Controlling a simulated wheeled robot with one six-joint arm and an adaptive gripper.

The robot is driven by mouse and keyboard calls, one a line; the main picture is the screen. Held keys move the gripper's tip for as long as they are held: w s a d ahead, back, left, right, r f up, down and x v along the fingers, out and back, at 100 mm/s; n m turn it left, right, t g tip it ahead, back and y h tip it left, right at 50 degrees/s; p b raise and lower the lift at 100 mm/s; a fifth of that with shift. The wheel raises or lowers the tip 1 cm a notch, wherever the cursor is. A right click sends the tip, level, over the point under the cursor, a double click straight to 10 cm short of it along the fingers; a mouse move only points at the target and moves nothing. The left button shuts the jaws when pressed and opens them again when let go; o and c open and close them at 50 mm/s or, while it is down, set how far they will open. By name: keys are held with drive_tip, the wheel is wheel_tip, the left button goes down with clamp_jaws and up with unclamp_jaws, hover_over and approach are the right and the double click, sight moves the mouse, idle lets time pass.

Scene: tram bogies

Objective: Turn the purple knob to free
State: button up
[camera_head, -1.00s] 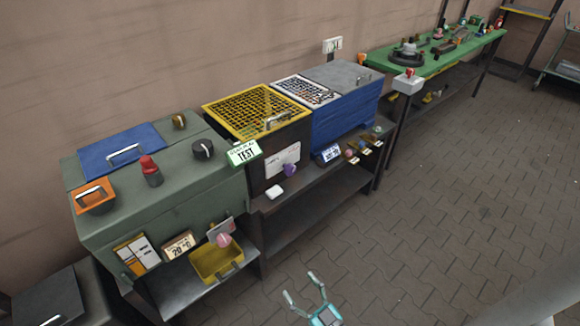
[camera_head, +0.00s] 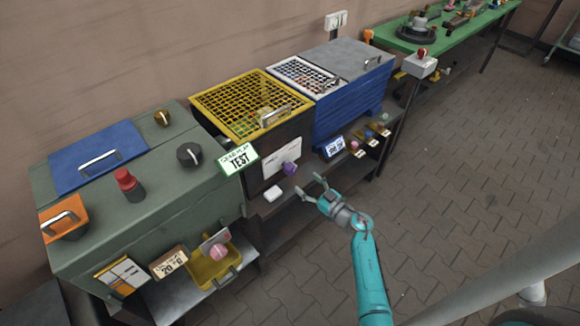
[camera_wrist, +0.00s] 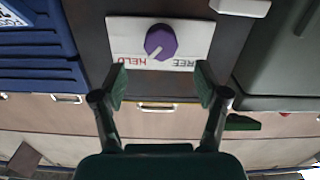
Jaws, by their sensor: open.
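The purple knob (camera_head: 290,168) sits on a white plate (camera_head: 281,158) on the front of the dark box with the yellow grid lid. In the wrist view the knob (camera_wrist: 160,42) is round, with the words HELD (camera_wrist: 132,61) to the left and FREE (camera_wrist: 184,63) to the right on its plate. Its pale pointer mark points down-left, towards HELD. My gripper (camera_head: 310,186) is open and empty, just in front of the knob and a little to its right in the head view. In the wrist view my fingers (camera_wrist: 160,82) are spread below the knob, apart from it.
A white block (camera_head: 273,193) lies on the shelf below the knob. A green TEST sign (camera_head: 238,158) is to the left. The paved floor is open in front.

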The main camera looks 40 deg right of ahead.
sight(293, 172)
drive_tip(key=w, duration=0.9)
drive_tip(key=shift+w+a, duration=0.25)
drive_tip(key=c, duration=1.2)
